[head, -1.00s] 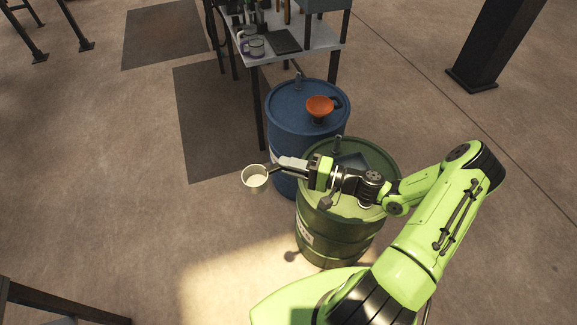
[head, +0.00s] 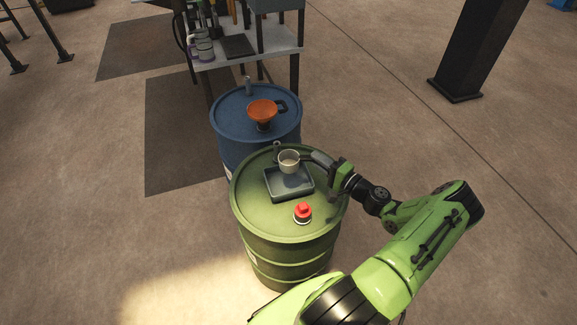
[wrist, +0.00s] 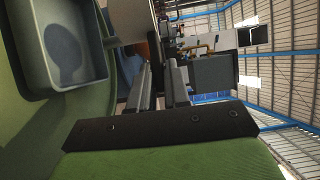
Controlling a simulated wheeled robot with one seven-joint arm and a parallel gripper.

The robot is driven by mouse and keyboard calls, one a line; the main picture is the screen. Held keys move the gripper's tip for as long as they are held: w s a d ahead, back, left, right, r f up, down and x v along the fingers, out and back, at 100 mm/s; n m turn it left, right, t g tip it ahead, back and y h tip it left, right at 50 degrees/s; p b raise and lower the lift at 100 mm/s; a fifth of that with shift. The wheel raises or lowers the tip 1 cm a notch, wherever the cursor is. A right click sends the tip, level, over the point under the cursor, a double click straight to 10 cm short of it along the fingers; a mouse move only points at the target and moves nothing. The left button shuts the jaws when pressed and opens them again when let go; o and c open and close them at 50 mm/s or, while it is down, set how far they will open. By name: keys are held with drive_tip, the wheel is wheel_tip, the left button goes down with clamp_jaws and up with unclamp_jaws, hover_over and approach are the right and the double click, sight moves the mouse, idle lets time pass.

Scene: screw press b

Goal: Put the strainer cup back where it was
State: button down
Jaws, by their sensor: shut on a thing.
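The strainer cup (head: 289,162) is a small pale cup in the head view. My gripper (head: 312,157) is shut on it from the right side. The cup is upright, over the back part of a dark grey square tray (head: 289,190) on top of the green drum (head: 255,205). In the wrist view the gripper's fingers (wrist: 158,88) lie close together, and a pale part of the cup (wrist: 131,22) shows at the top. A round shadow falls inside the tray (wrist: 97,62), so the cup appears held above it. The exact height is hard to tell.
A red-topped object (head: 303,212) stands on the green drum in front of the tray. A blue drum (head: 228,118) behind carries an orange funnel (head: 263,109). Open floor lies to the left.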

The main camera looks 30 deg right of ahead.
drive_tip(key=shift+m+h, duration=0.3)
drive_tip(key=shift+h, duration=0.1)
drive_tip(key=f+b, duration=0.1)
drive_tip(key=f, duration=0.1)
drive_tip(key=d+f+b, duration=0.1)
drive_tip(key=f+b, duration=0.1)
drive_tip(key=f, duration=0.1)
drive_tip(key=d+f+b, duration=0.1)
drive_tip(key=f+b, duration=0.1)
drive_tip(key=f, duration=0.1)
drive_tip(key=shift+s+d, duration=0.15)
drive_tip(key=shift+s, duration=0.15)
drive_tip(key=shift+f, duration=0.4)
drive_tip(key=c, duration=1)
unclamp_jaws()
drive_tip(key=s, duration=0.5)
drive_tip(key=s+d+p, duration=0.1)
drive_tip(key=s, duration=0.4)
drive_tip(key=s+d+p, duration=0.1)
drive_tip(key=s, duration=0.4)
drive_tip(key=shift+s+d+f, duration=0.15)
drive_tip(key=shift+s+d, duration=0.1)
